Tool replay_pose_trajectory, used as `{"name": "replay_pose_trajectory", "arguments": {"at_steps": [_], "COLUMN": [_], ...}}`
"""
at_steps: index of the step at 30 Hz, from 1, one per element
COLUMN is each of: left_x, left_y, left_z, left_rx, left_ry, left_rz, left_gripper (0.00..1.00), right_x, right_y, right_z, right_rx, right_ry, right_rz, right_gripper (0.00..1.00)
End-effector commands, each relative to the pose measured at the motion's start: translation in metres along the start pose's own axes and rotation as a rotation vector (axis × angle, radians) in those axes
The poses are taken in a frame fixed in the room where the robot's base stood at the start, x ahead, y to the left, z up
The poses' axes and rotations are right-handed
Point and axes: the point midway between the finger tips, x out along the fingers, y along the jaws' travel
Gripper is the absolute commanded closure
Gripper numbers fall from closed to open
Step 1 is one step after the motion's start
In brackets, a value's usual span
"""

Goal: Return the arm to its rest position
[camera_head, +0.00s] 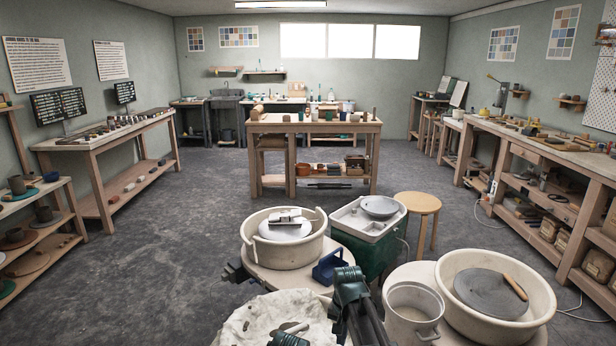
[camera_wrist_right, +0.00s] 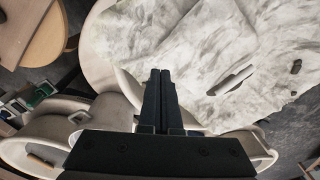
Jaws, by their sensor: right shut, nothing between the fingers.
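My right arm (camera_head: 352,290) stands at the bottom centre of the head view, between the cloth-covered surface and the white bucket. My right gripper (camera_wrist_right: 160,76) shows in the right wrist view, with its two dark fingers side by side and shut, holding nothing. The fingers appear above or beside the edge of the white stained cloth (camera_head: 250,322); the gap to it is hard to judge. A grey elongated tool (camera_wrist_right: 232,80) lies on this cloth, apart from the fingers. I cannot make out my left gripper in the head view.
A basin (camera_head: 305,255) with a wheel stands ahead, beside a blue caddy (camera_head: 327,266). A white bucket (camera_head: 412,312) and a second basin (camera_head: 537,300) stand close to the right. A round stool (camera_head: 417,203) is behind. The grey floor at left is open.

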Motion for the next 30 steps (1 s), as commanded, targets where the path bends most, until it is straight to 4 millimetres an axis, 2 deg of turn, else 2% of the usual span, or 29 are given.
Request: {"name": "replay_pose_trajectory", "arguments": {"at_steps": [1,3,9,17,21,30], "left_x": [0.000,0.000,0.000,0.000,0.000,0.000], "left_y": [0.000,0.000,0.000,0.000,0.000,0.000], "left_z": [0.000,0.000,0.000,0.000,0.000,0.000], "left_rx": [0.000,0.000,0.000,0.000,0.000,0.000], "left_ry": [0.000,0.000,0.000,0.000,0.000,0.000], "left_rz": [0.000,0.000,0.000,0.000,0.000,0.000], "left_gripper": [0.07,0.07,0.07,0.07,0.07,0.07], "right_x": [-0.003,-0.004,-0.008,-0.013,-0.013,-0.014], "right_y": [0.027,0.048,0.095,0.144,0.120,0.088], "right_z": [0.023,0.038,0.077,0.126,0.137,0.177], "right_rx": [-0.045,-0.111,-0.261,-0.424,-0.493,-0.627], "right_ry": [0.001,0.002,0.004,0.004,-0.017,-0.057], "right_rz": [0.001,0.003,0.008,0.014,0.031,0.077], "right_gripper": [1.00,1.00,1.00,1.00,1.00,1.00]}}
